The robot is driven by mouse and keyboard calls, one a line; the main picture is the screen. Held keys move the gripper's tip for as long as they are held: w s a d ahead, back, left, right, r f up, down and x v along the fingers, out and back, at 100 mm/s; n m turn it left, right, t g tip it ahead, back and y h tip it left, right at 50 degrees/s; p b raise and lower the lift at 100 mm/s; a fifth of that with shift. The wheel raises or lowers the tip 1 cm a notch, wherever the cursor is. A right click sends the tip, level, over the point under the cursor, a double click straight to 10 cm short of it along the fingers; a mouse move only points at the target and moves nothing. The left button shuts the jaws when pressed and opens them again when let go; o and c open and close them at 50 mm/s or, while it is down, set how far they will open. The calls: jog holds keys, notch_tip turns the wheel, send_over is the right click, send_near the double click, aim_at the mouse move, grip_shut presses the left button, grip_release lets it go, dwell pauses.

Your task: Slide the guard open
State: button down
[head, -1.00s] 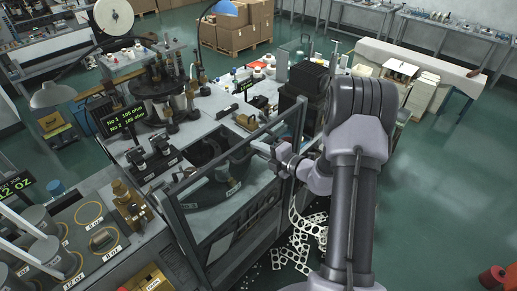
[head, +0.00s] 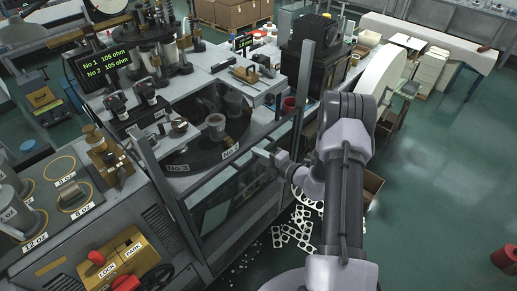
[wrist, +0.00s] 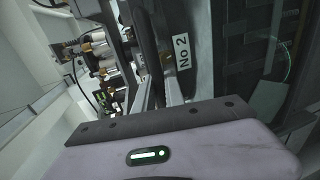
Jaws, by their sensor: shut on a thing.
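The guard (head: 232,195) is a clear pane in a dark frame at the front of the forming machine, between two upright posts. Its top edge sits well below the tops of the posts, so the space above it is open. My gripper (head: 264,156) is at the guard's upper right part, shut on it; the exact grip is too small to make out.
The left post (head: 160,190) and right post (head: 301,95) stand beside the guard. Punched scrap sheets (head: 293,230) lie on the floor below. The floor to the right is mostly clear.

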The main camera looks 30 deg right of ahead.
notch_tip(320, 180, down, 8)
jog(key=b, duration=0.4)
jog(key=shift+r, duration=0.2)
jog(key=c, duration=1.4)
grip_release()
jog(key=p+v, duration=0.1)
jog(key=v, duration=1.6)
jog(key=shift+s, duration=0.2)
